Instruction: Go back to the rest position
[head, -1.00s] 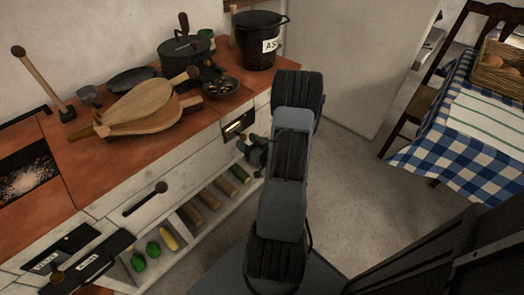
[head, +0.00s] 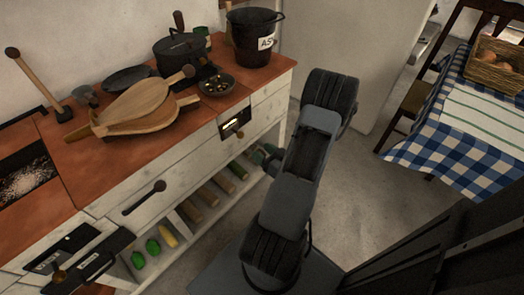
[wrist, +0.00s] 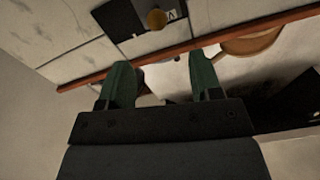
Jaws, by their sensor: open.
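My gripper (head: 265,156) is partly hidden behind my arm in the head view, beside the front of the white counter unit (head: 190,160). In the wrist view its two green fingers stand apart with nothing between them, so my gripper (wrist: 162,78) is open and empty. Beyond the fingers, the wrist view shows pale drawer fronts, a red-brown counter edge (wrist: 180,50) and a dark plate with a round knob (wrist: 156,19).
The red-brown counter holds bellows (head: 135,108), a lidded black pot (head: 181,50), a small bowl (head: 217,84) and an ash bucket (head: 252,40). A table with a checked cloth (head: 425,150) and a basket (head: 497,65) stands right. Floor between is clear.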

